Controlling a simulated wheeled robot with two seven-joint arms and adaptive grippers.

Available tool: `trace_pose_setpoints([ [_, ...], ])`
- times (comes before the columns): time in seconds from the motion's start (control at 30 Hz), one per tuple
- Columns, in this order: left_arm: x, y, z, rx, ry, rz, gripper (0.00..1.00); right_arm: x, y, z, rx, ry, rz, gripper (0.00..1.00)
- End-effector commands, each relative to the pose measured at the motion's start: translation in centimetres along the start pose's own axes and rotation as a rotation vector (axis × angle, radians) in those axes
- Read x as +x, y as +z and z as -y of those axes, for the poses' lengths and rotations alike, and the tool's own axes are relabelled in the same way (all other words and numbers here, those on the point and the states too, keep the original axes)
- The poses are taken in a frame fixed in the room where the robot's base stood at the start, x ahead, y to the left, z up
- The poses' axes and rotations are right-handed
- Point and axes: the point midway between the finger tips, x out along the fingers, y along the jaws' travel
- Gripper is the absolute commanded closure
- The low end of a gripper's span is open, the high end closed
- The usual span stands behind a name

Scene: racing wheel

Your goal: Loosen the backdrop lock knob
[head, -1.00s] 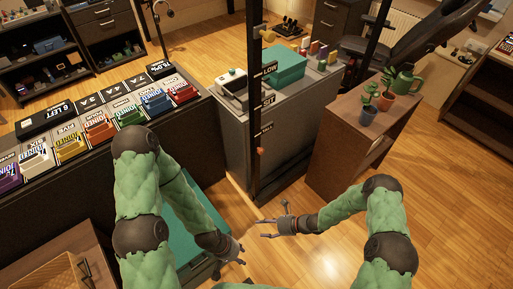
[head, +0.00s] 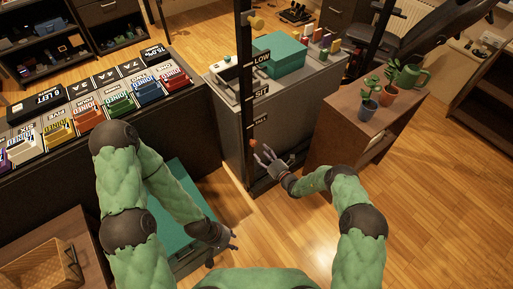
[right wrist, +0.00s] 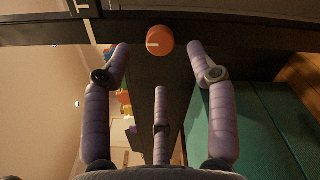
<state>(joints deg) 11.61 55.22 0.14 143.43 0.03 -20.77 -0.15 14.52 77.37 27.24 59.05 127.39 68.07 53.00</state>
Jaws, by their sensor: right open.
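The lock knob is a round orange knob (right wrist: 160,40) with a pale mark, on a dark upright post (head: 246,100). In the right wrist view it sits between the tips of two fingers, with clear gaps on both sides. My right gripper (right wrist: 159,60) is open around the knob's sides, its third finger below; I cannot tell if any finger touches. My left gripper (head: 224,248) hangs low, open and empty, apart from the post.
Labels on the post include LOW (head: 261,57) and SIT (head: 262,91). A grey cabinet with a teal box (head: 278,55) stands behind. A brown cabinet with potted plants (head: 368,108) is at right.

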Motion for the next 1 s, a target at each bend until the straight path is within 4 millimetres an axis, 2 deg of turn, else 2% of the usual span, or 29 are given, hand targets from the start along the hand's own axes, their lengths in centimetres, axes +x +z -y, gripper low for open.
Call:
trace_pose_setpoints([
  [0.1,0.9,0.0,0.3,0.000,0.000,0.000,0.60,2.1,-0.2,0.1,-0.002,0.002,-0.001,0.42],
  [0.3,1.6,-0.1,0.6,0.000,0.000,0.000,0.60,4.6,-0.2,0.1,-0.001,0.001,-0.002,0.42],
  [0.5,1.8,-0.1,0.6,0.000,0.000,0.000,0.60,5.5,-0.1,0.0,-0.001,-0.001,-0.001,0.42],
  [0.73,1.8,-0.1,0.6,0.000,0.000,0.000,0.60,5.5,-0.1,0.0,-0.001,-0.001,-0.002,0.42],
  [0.77,1.8,-0.1,0.6,0.000,0.000,0.000,0.60,5.5,-0.1,0.0,-0.001,-0.001,-0.002,0.45],
  [0.93,1.8,-0.1,0.6,0.000,0.000,0.000,0.60,5.5,-0.1,0.0,-0.001,-0.001,-0.002,0.93],
  [0.97,1.8,-0.1,0.6,0.000,0.000,0.000,0.60,5.5,0.0,0.0,-0.001,-0.001,-0.001,0.98],
  [1.0,1.8,-0.1,0.6,0.000,0.000,0.000,0.60,5.5,0.0,0.0,-0.001,-0.001,-0.001,0.98],
])
